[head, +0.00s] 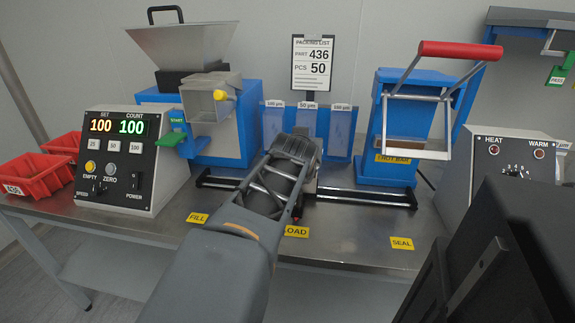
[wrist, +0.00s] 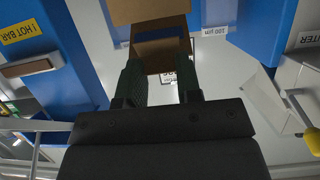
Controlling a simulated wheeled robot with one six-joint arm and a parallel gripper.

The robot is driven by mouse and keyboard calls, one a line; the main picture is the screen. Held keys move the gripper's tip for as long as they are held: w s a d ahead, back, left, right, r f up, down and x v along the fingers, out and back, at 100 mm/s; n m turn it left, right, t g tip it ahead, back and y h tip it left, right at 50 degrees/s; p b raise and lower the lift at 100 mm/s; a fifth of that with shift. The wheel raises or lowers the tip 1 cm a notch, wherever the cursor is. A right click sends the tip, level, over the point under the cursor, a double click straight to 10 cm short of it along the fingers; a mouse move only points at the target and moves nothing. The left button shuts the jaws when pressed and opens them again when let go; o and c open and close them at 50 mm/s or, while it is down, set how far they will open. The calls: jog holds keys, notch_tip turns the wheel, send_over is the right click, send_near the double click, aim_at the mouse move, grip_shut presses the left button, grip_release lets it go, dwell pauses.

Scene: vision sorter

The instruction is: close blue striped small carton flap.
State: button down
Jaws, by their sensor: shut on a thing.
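My gripper (head: 303,148) reaches forward over the middle of the bench, in front of the blue bag rack. In the wrist view my gripper (wrist: 160,72) has its two dark green fingers on either side of a small brown carton (wrist: 147,67) and is shut on it. The carton has a blue band across its face. A lighter brown panel, which looks like its flap, stands out at the top edge of the wrist view; its full angle is cut off there. In the head view I cannot make out the carton behind my gripper.
The blue hopper machine (head: 238,125) and control box (head: 117,160) stand left, with red bins (head: 38,175) beyond. The bag rack (head: 340,130) and packing list (head: 312,62) are behind my gripper. The hot bar sealer (head: 388,165) stands right, with a heat box (head: 490,160) beside it. Open bench (head: 345,228) lies in front.

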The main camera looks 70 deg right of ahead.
jog(key=shift+a+f+b, duration=0.25)
jog(key=shift+f+b, duration=0.8)
jog(key=shift+f, duration=0.1)
jog(key=shift+a+f+b, duration=0.2)
jog(key=shift+f+b, duration=0.85)
jog(key=shift+f, duration=0.05)
jog(key=c, duration=1.2)
grip_release()
jog(key=o, duration=0.4)
jog(key=shift+r, duration=0.1)
jog(key=shift+o, duration=0.2)
jog(key=shift+r, duration=0.15)
